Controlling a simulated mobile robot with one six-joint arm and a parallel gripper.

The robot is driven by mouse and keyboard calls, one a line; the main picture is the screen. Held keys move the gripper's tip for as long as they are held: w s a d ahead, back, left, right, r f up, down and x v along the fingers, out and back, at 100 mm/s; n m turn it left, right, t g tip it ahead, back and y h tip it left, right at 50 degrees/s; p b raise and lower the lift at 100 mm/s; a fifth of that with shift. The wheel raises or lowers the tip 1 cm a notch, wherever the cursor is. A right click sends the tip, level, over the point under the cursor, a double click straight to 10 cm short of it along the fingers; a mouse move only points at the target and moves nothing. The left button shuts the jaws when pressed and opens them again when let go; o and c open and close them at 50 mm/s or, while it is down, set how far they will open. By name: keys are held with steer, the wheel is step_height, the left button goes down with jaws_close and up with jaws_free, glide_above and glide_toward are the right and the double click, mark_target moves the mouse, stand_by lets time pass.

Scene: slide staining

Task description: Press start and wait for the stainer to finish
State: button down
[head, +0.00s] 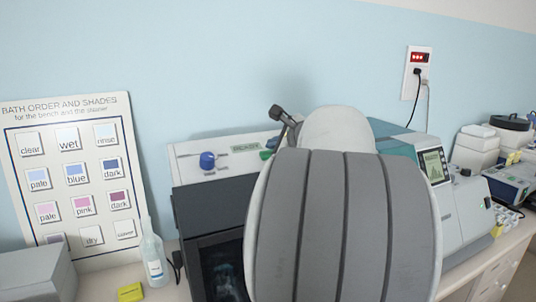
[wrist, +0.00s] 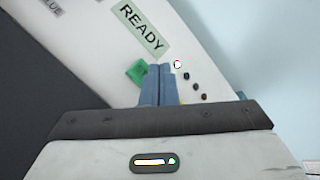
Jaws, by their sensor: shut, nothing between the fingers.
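The stainer (head: 195,215) stands on the bench with a dark front and a pale sloping panel, partly hidden behind my arm. In the wrist view a green button (wrist: 136,72) sits on this panel, below a green label reading READY (wrist: 145,30). My gripper (wrist: 165,68) is shut and empty, its blue-grey fingertips side by side just right of the green button and overlapping its edge in the picture. I cannot tell whether they touch it. In the head view my arm hides the gripper. A blue knob (head: 208,160) is on the panel's left.
A bath-order chart (head: 75,180) leans on the wall at left. A bottle (head: 153,258), a yellow block (head: 131,292) and a grey box (head: 38,272) stand by it. Another machine with a screen (head: 433,167) is at right. A wall outlet (head: 418,72) has a plug in it.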

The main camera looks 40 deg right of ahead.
steer(key=shift+w+f+b, duration=0.15)
steer(key=shift+f+b, duration=0.25)
